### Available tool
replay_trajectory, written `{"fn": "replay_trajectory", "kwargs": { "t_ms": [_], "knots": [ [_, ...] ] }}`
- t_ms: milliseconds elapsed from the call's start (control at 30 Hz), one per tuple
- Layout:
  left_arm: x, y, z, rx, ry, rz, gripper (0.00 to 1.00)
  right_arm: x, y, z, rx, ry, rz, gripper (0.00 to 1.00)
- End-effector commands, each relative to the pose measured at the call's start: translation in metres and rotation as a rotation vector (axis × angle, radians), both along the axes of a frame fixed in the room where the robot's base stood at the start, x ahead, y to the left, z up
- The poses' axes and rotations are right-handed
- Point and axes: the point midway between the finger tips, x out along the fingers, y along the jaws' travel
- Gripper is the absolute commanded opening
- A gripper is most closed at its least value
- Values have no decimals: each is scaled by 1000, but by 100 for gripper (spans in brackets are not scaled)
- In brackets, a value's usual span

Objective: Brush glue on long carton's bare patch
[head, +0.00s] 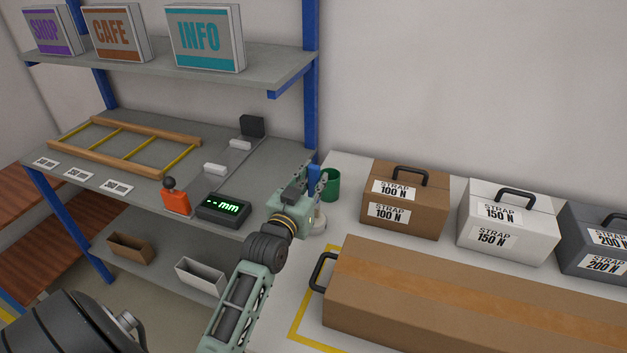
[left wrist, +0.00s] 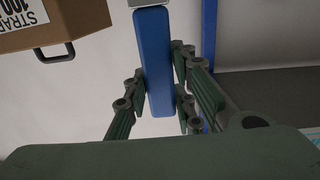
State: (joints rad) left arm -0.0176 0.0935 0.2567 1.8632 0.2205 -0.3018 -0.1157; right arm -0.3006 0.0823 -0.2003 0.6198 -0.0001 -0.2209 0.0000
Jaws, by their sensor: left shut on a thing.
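The long carton (head: 440,310) lies on the white bench at the lower right, with a black handle at its left end. A darker brown strip (head: 480,280) runs along its top; I cannot tell whether this is the bare patch. My left gripper (head: 311,180) is left of the strap boxes, above the bench's left edge. It is shut on a blue handle (left wrist: 155,62), which stands between its fingers in the left wrist view. A pale piece shows at the handle's end there; bristles are not visible. A green cup (head: 332,185) stands just beyond the gripper. My right gripper is not in view.
A brown strap box (head: 405,205), a white one (head: 508,228) and a grey one (head: 600,240) stand behind the carton. A small pale round object (head: 319,223) is below my gripper. A shelf rack (head: 75,133) with a gauge display (head: 223,208) stands left.

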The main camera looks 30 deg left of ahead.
Motion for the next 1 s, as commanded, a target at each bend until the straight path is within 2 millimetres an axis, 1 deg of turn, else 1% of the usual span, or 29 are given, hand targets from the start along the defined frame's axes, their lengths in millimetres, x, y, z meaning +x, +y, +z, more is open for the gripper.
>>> {"fn": "replay_trajectory", "kwargs": {
  "t_ms": [1000],
  "knots": [
    [0, 0, -10, 0, 0, 0, 2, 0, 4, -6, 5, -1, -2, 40]
  ]
}}
